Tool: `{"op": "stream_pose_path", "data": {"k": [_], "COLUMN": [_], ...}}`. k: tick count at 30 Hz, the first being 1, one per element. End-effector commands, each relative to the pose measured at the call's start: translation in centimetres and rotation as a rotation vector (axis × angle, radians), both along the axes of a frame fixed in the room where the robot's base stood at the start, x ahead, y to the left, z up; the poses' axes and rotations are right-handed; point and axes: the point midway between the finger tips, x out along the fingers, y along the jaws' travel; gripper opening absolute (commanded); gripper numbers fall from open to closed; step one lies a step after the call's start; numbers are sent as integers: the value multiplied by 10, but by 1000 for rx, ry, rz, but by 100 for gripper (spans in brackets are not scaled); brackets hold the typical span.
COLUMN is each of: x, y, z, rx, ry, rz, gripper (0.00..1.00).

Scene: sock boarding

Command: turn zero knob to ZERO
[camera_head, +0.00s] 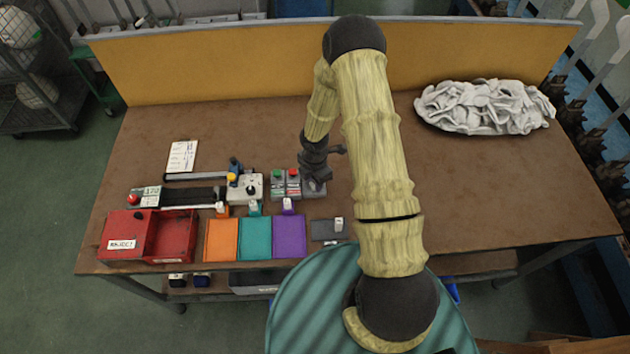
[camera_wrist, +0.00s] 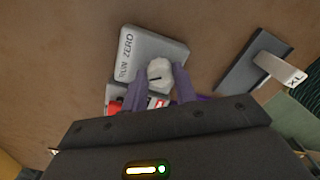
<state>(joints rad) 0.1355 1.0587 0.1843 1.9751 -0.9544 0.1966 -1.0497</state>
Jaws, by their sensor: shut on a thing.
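The zero knob (camera_wrist: 159,70) is a pale, rounded knob with a dark mark, on a grey box (camera_wrist: 152,45) lettered RUN and ZERO. In the wrist view my gripper (camera_wrist: 160,82) has one purple-grey finger on each side of the knob and is shut on it. I cannot tell for certain which word the dark mark points to. In the head view my gripper (camera_head: 313,182) reaches down to the grey box on the table, and the knob is hidden behind it.
Red and green button boxes (camera_head: 285,184) stand just left of my gripper. Orange, teal and purple trays (camera_head: 255,238) and a red reject bin (camera_head: 124,234) lie front left. A dark plate with an XL tag (camera_head: 327,230) is in front. White socks (camera_head: 485,106) are piled back right.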

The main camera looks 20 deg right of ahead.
Motion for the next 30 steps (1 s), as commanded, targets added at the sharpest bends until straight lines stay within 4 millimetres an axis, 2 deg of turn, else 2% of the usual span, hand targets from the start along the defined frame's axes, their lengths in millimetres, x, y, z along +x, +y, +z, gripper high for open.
{"op": "stream_pose_path", "data": {"k": [30], "x": [0], "y": [2], "z": [-2], "rx": [0], "ry": [1], "rz": [-945], "gripper": [6]}}
